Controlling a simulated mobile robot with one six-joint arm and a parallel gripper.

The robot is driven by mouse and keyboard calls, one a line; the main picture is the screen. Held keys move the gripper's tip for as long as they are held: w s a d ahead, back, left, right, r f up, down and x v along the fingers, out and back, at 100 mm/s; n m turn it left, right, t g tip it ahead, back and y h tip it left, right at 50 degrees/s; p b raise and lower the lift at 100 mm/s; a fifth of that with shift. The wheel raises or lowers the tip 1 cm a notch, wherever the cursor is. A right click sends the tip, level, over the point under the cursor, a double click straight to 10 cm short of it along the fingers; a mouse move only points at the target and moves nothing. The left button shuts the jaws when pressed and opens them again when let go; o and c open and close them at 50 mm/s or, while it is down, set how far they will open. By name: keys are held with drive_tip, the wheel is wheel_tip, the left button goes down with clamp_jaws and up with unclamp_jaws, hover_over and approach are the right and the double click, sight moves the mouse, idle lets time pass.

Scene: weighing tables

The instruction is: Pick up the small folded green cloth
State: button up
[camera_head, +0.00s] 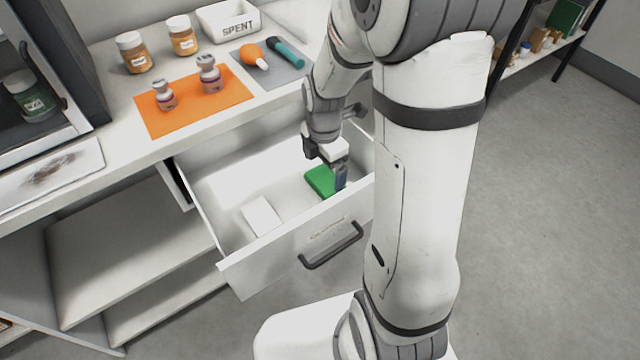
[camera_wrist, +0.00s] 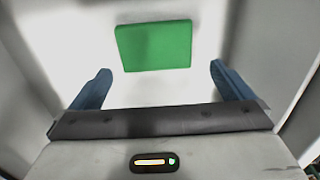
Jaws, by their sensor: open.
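The small folded green cloth (camera_head: 320,181) lies flat in the open white drawer (camera_head: 225,180), toward its right side. In the wrist view the cloth (camera_wrist: 154,46) lies ahead of my gripper, roughly centred between the fingers. My gripper (camera_head: 340,178) is inside the drawer, over the near right side of the cloth, and hides part of it. In the wrist view my gripper's blue fingers (camera_wrist: 158,82) are wide apart, with nothing between them. I cannot tell the exact height of the fingertips above the drawer floor.
A white block (camera_head: 262,216) lies in the drawer left of the cloth. Drawer walls stand close on both sides. On the counter above are an orange mat (camera_head: 190,120) with two small bottles, a grey mat (camera_head: 285,73), two amber jars and a white SPENT bin (camera_head: 229,20).

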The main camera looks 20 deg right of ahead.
sight(324, 182)
wheel_tip(324, 182, down, 5)
drive_tip(key=shift+w+d+f+b, duration=0.15)
drive_tip(key=shift+b, duration=0.35)
drive_tip(key=shift+c, duration=0.2)
drive_tip(key=c, duration=0.7)
drive_tip(key=shift+o, duration=0.2)
wheel_tip(324, 182, up, 10)
drive_tip(key=p, duration=0.2)
